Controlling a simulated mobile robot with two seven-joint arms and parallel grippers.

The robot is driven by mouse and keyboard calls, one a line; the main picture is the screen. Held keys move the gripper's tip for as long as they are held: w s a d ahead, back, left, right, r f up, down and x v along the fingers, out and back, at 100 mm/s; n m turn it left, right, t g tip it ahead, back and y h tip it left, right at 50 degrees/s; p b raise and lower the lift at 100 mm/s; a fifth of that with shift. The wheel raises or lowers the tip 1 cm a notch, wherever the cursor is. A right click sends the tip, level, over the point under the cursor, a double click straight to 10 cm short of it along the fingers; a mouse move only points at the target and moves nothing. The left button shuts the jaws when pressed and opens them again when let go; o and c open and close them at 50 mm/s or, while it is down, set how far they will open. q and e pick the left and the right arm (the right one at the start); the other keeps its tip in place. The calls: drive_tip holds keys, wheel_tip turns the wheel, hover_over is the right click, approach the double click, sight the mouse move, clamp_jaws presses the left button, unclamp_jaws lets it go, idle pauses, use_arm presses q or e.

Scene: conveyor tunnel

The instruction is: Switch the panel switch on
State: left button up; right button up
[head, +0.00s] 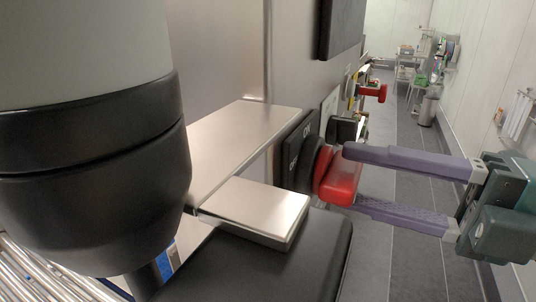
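The plate sits on the side of a metal housing. My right gripper (350,175) comes in from the right with two purple fingers spread apart. Their tips are at the red knob, one at its upper edge and one at its lower edge. I cannot tell whether they touch it. My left gripper is not in view.
A metal ledge (245,140) and a smaller metal block (258,206) stand left of the switch. Another red knob (374,92) is farther along the housing. The tiled aisle (402,150) leads back to a cart (412,65) and a bin (428,108).

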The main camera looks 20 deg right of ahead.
clamp_jaws()
drive_tip(key=shift+m, duration=0.3)
idle(0.4)
drive_tip(key=m+p, duration=0.5)
drive_tip(key=m, duration=1.2)
drive_tip(key=shift+m, duration=0.3)
idle(0.4)
drive_tip(key=shift+o, duration=0.4)
unclamp_jaws()
